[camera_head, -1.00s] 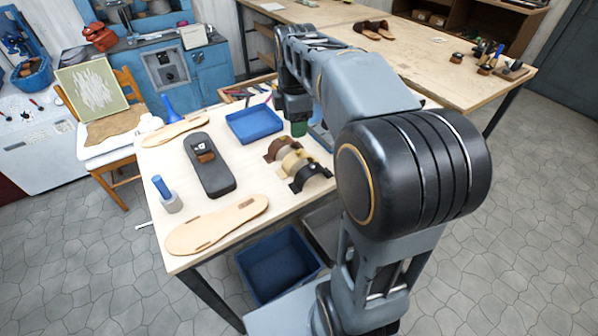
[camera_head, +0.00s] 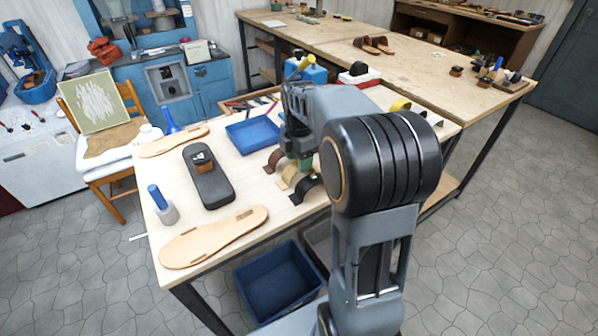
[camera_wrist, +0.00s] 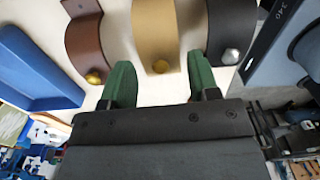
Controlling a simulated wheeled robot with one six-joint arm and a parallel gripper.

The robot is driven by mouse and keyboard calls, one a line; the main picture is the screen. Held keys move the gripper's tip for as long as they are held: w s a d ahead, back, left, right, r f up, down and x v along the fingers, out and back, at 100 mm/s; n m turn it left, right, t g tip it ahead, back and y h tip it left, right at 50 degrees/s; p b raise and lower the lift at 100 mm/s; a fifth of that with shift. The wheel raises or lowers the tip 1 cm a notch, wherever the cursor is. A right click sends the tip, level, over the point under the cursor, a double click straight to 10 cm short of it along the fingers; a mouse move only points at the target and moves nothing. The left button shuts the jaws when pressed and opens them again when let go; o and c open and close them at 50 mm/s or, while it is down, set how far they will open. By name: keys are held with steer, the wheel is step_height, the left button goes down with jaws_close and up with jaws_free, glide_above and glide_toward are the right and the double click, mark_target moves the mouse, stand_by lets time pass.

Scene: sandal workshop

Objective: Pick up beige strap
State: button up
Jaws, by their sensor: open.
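The beige strap (camera_wrist: 153,35) is a curved tan band with a gold stud, in the middle of the wrist view. A brown strap (camera_wrist: 86,42) lies to its left and a black strap (camera_wrist: 231,32) to its right. My gripper (camera_wrist: 161,85) is open, its two green fingers apart, with the near end of the beige strap between and just beyond the fingertips. In the head view my gripper (camera_head: 303,163) hangs over the row of straps and partly hides them. The beige strap (camera_head: 288,176) shows there between the brown strap (camera_head: 273,159) and the black strap (camera_head: 304,189).
A blue tray (camera_head: 254,133) sits behind the straps. A blue bin (camera_head: 280,283) stands below the table's front edge.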

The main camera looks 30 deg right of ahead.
mark_target(299, 178)
steer(key=shift+f, duration=2.35)
steer(key=c, duration=0.7)
steer(key=shift+r, duration=0.15)
